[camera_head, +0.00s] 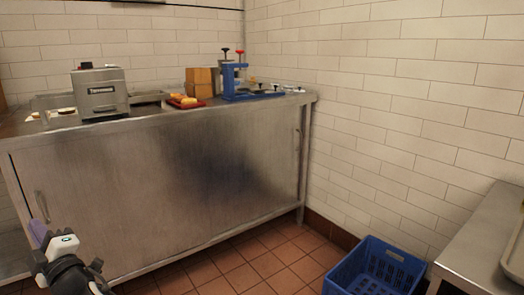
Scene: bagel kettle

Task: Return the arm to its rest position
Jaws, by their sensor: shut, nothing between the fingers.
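My gripper (39,233) is at the lower left, at the end of my arm, which comes in from the bottom edge. It shows as one narrow purplish tip beyond a white and black wrist part (62,245). It is shut and holds nothing. It appears in front of the left end of the steel cabinet (150,190), near a door handle, with no clear contact. Most of my arm is outside the picture.
The steel counter carries a toaster (101,92), a red tray (186,103) with bread-like items, brown boxes (200,82) and a blue stand (234,82). A blue crate (373,270) sits on the floor. A steel table (470,245) is at right. Tiled floor between is clear.

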